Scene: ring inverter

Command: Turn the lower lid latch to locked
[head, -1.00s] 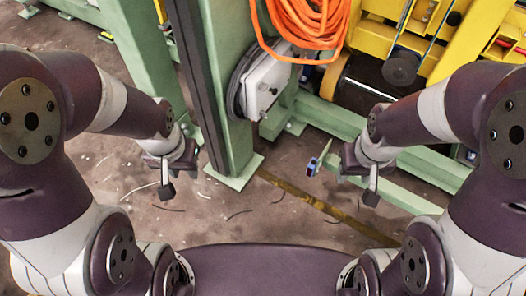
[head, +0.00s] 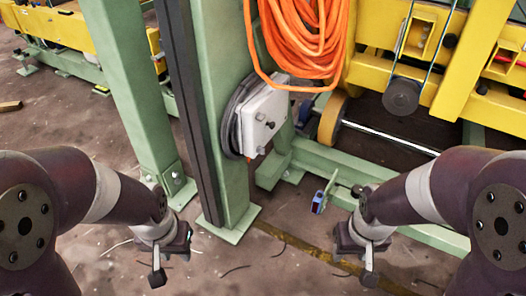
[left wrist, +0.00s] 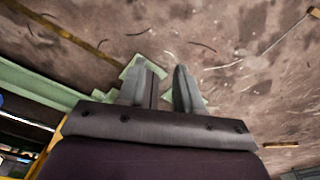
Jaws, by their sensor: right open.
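A grey-white lidded box (head: 262,118) is mounted on the green post (head: 218,150) in the head view. Small knobs show on its lid; one sits low near the bottom edge (head: 261,150), and a dark one (head: 270,125) sticks out at mid height. Which way the lower latch is turned is too small to tell. My left gripper (head: 158,276) is below and left of the box, well apart from it. In the left wrist view its two fingers (left wrist: 162,90) are spread with nothing between them. My right gripper (head: 369,276) is open, below and right of the box, touching nothing.
Orange coiled hose (head: 298,45) hangs just above the box. Yellow machinery (head: 440,60) stands at right. A green floor beam (head: 340,165) runs to the right behind my right arm. A small blue object (head: 318,203) is beside it. Open floor lies around the post's foot.

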